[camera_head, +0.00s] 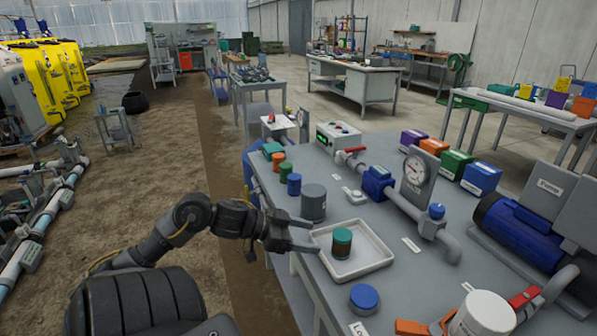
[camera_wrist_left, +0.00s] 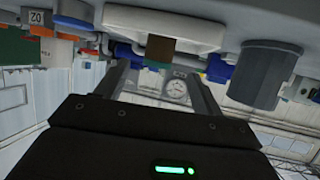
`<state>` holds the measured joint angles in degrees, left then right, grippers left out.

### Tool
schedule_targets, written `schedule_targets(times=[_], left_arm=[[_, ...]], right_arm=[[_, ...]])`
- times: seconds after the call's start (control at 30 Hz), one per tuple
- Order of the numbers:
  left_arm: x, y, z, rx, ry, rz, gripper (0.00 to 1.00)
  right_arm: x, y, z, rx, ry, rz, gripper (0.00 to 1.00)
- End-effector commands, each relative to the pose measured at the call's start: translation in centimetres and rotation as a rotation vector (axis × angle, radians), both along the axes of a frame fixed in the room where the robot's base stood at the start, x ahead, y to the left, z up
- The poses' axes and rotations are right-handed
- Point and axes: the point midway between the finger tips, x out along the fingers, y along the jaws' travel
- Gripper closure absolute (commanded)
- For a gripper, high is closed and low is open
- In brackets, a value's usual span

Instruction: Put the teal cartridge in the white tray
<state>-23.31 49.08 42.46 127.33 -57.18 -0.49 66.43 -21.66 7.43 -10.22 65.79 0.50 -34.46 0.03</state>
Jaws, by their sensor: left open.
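The teal cartridge (camera_head: 342,235), with a teal top and a brownish body, stands upright in the white tray (camera_head: 378,262) on the grey bench. My left gripper (camera_head: 311,236) is open and empty at the tray's left side, its fingers pointing at the cartridge but not around it. In the left wrist view, which is upside down, the cartridge (camera_wrist_left: 160,50) and the tray (camera_wrist_left: 205,32) show beyond the two spread fingers (camera_wrist_left: 157,82). My right gripper is in neither view.
A grey cylinder (camera_head: 313,203) stands just behind the tray, with small blue (camera_head: 294,185), green (camera_head: 286,171) and orange (camera_head: 278,162) cylinders beyond. A blue round piece (camera_head: 364,299) sits in front. A pipe with a gauge (camera_head: 415,170) runs along the right.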

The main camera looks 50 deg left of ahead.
Motion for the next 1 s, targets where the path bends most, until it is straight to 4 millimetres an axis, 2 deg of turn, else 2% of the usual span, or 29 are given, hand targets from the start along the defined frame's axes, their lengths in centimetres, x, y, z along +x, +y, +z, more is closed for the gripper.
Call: schedule_targets(times=[0.1,0.27,1.0], left_arm=[[-1.1,0.6,0.5,-0.001,0.001,0.002,0.32],[-1.6,0.9,0.8,-0.002,0.000,0.002,0.32],[-1.5,0.8,0.8,-0.001,0.000,-0.003,0.32]], right_arm=[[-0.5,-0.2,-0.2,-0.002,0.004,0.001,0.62],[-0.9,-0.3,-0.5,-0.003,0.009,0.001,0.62],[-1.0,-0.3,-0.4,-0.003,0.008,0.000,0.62]])
